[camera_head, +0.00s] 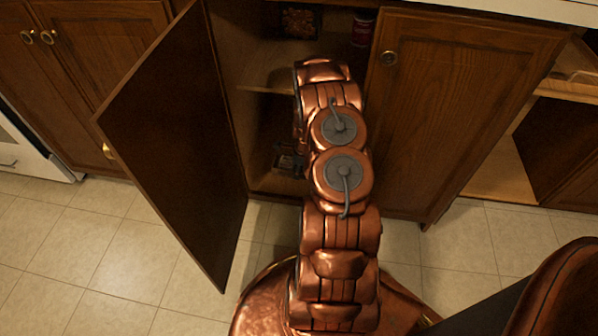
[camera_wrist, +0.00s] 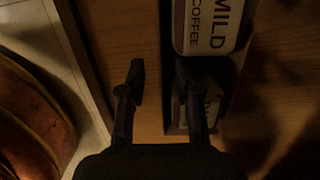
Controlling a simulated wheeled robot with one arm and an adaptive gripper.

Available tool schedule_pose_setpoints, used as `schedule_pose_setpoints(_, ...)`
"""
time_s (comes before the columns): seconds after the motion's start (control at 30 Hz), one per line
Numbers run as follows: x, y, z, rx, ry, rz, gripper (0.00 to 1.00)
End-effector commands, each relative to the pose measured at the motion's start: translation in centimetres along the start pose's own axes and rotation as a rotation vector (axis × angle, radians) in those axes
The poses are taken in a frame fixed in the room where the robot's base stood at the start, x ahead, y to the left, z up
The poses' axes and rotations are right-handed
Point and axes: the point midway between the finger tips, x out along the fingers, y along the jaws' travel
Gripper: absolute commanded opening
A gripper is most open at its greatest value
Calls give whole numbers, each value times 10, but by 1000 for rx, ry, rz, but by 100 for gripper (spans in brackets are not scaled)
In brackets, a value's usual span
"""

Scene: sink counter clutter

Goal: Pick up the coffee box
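The coffee box (camera_wrist: 208,28) shows at the top of the wrist view, with a pale label reading "MILD COFFEE"; its upper part is cut off by the frame. In the head view my arm reaches into the open lower cabinet, and I cannot make out the coffee box there.
A second dark item with a pale label (camera_wrist: 212,108) shows partly behind the right finger. The upper shelf (camera_head: 268,76) holds a patterned package (camera_head: 300,22) and a red can (camera_head: 362,29).

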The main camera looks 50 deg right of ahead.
Motion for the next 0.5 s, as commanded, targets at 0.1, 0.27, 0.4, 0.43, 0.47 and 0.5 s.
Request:
schedule_pose_setpoints(0.1, 15, 0, 0, -1, 0, 0, 33)
schedule_pose_setpoints(0.27, 16, 0, 1, -1, -1, -1, 33)
schedule_pose_setpoints(0.4, 16, 0, 1, -1, 0, -1, 29)
schedule_pose_setpoints(0.43, 16, 0, 0, -1, 0, -1, 26)
schedule_pose_setpoints(0.47, 16, 0, 1, -1, 0, -1, 23)
schedule_pose_setpoints(0.5, 16, 0, 0, -1, 0, -1, 19)
